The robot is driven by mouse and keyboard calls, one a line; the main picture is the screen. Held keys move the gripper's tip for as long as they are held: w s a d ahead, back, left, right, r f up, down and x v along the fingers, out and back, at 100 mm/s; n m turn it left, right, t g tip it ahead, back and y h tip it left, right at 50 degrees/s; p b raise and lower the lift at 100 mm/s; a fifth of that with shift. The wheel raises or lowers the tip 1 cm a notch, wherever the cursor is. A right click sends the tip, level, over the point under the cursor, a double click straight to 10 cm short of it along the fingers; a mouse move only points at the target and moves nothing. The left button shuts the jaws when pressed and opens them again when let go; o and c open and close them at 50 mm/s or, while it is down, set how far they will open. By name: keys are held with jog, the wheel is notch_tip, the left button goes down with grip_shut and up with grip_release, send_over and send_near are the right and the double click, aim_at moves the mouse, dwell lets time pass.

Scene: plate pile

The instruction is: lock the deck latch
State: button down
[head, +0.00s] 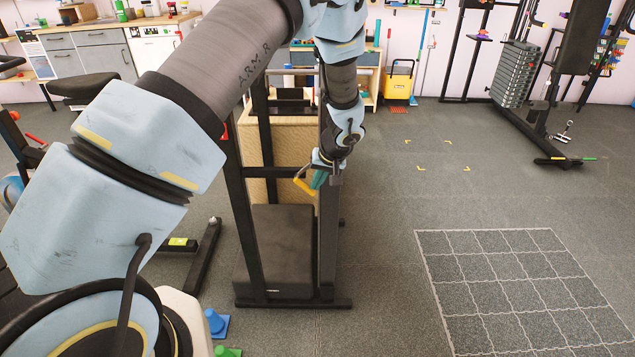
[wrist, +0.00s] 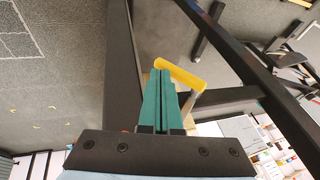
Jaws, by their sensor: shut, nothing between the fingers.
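A yellow bar-like handle (head: 304,186), which looks like the deck latch, sits on the black upright frame (head: 247,210). In the wrist view the yellow handle (wrist: 181,73) lies slanted just beyond and right of my fingertips, with a pale arm running down from it. My gripper (head: 318,181) is at the frame's right upright, close beside the handle. In the wrist view my gripper (wrist: 160,74) has its teal fingers together with nothing between them. I cannot tell whether the fingers touch the handle. The latch's far end and catch are hidden.
A dark padded block (head: 284,250) stands inside the frame's foot, with a wooden panel (head: 292,150) behind. A weight machine (head: 515,75) stands at the back right. A white grid (head: 530,285) marks the floor. Open floor lies right of the frame.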

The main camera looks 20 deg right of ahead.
aim_at(310, 194)
jog(key=shift+f+t+y+b, duration=0.3)
jog(key=shift+f+y+b, duration=0.25)
jog(key=shift+b, duration=0.4)
jog(key=f+t+y+b, duration=0.1)
jog(key=y+b, duration=0.1)
jog(key=b, duration=0.2)
jog(key=shift+f+m+y, duration=0.25)
jog(key=shift+f+m, duration=0.1)
jog(key=shift+m, duration=0.05)
jog(key=y+b, duration=0.1)
jog(key=t+y+b, duration=0.1)
jog(key=a+f+t+y+b, duration=0.1)
jog(key=shift+w+f+m, duration=0.1)
jog(key=shift+w+m, duration=0.15)
jog(key=shift+m, duration=0.05)
jog(key=shift+a+b, duration=0.15)
jog(key=shift+b, duration=0.25)
jog(key=shift+w+a+f, duration=0.1)
jog(key=shift+a, duration=0.05)
